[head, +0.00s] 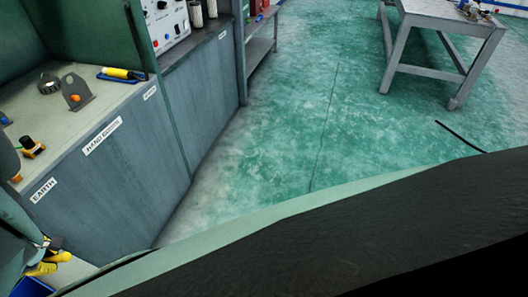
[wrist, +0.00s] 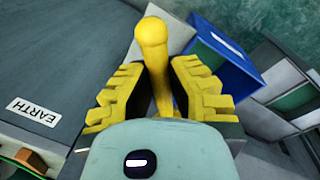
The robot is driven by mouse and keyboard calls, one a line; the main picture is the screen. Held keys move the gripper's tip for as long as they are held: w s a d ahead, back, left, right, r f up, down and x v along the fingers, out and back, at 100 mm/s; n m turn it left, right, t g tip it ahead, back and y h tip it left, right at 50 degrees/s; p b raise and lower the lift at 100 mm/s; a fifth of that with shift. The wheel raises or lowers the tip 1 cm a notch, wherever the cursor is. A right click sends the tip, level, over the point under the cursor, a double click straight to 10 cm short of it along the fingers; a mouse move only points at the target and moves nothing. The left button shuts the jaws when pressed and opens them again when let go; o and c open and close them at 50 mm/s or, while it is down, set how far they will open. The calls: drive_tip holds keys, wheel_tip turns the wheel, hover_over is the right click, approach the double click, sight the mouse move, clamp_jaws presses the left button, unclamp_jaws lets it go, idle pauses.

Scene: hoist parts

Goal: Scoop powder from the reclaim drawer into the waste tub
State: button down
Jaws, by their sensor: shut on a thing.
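My gripper (wrist: 160,88) is shut on a yellow rod-like handle (wrist: 152,40) with a rounded end, seen between the two yellow fingers in the wrist view. The far part of this tool is hidden, so I cannot tell whether it carries powder. A blue open container (wrist: 226,60) with a white label lies beyond the right finger. In the head view my gripper (head: 48,262) is at the lower left edge, close above a blue container (head: 32,288), which is mostly cut off. I cannot make out a reclaim drawer or powder.
A grey bench with an EARTH label (head: 43,190) is close to the left of my gripper. The green floor (head: 290,120) is open to the right.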

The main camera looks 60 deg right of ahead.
drive_tip(key=shift+s+a+f+g, duration=0.2)
drive_tip(key=shift+s+a, duration=0.15)
drive_tip(key=shift+a, duration=0.15)
drive_tip(key=shift+s+a+f+g, duration=0.1)
drive_tip(key=shift+s+a+f, duration=0.15)
drive_tip(key=shift+a, duration=0.25)
drive_tip(key=shift+s+a, duration=0.1)
drive_tip(key=shift+s, duration=0.1)
drive_tip(key=shift+a+n, duration=0.15)
drive_tip(key=shift+n, duration=0.15)
drive_tip(key=shift+s+a, duration=0.15)
drive_tip(key=shift+s, duration=0.05)
drive_tip(key=shift+w+a+b, duration=0.1)
drive_tip(key=shift+b, duration=0.2)
drive_tip(key=shift+s+a+f+y, duration=0.1)
drive_tip(key=shift+s+a+y, duration=0.1)
drive_tip(key=shift+s+y, duration=0.1)
drive_tip(key=shift+a+f, duration=0.1)
drive_tip(key=shift+f, duration=0.05)
drive_tip(key=shift+s+a, duration=0.2)
idle(0.7)
